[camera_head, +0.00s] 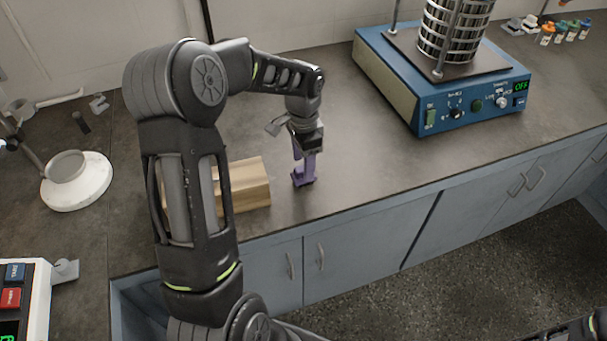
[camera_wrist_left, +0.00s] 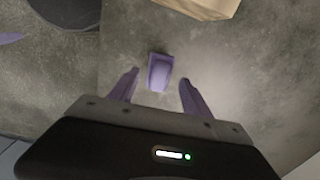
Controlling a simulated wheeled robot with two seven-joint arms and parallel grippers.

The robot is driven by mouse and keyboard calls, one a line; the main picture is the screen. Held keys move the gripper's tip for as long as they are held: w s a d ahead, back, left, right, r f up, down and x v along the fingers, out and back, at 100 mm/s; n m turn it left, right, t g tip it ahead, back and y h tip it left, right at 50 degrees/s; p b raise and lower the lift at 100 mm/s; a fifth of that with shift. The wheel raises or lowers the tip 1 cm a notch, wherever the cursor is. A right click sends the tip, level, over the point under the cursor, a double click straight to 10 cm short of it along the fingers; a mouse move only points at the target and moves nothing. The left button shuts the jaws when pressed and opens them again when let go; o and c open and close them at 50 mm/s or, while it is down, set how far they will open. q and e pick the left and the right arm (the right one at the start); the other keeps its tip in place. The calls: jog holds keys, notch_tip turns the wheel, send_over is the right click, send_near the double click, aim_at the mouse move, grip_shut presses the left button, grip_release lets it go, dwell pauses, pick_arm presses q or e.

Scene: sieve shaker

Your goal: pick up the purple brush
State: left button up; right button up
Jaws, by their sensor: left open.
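The purple brush (camera_wrist_left: 159,72) is on the grey bench top in the left wrist view, seen from above between and slightly beyond my two fingertips. In the head view, the brush (camera_head: 303,181) shows as a small purple shape just below my left gripper (camera_head: 305,160). My left gripper points down over it, with its fingers open on either side. In the left wrist view the gripper (camera_wrist_left: 159,86) shows clear gaps between the brush and both fingers. The fingers look purplish too, and partly hide the brush in the head view.
A wooden block (camera_head: 246,186) lies just left of the brush, partly behind my arm. A blue sieve shaker (camera_head: 400,85) stands at the back right. A white round dish stand (camera_head: 76,185) is on the left. The bench's front edge (camera_head: 350,210) is close to the brush.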

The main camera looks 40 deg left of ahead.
pick_arm(q)
notch_tip(320, 180, down, 5)
jog(key=shift+d+r+p, duration=0.1)
jog(key=shift+r+p, duration=0.05)
jog(key=shift+p, duration=0.4)
jog(key=shift+c, duration=0.4)
grip_shut()
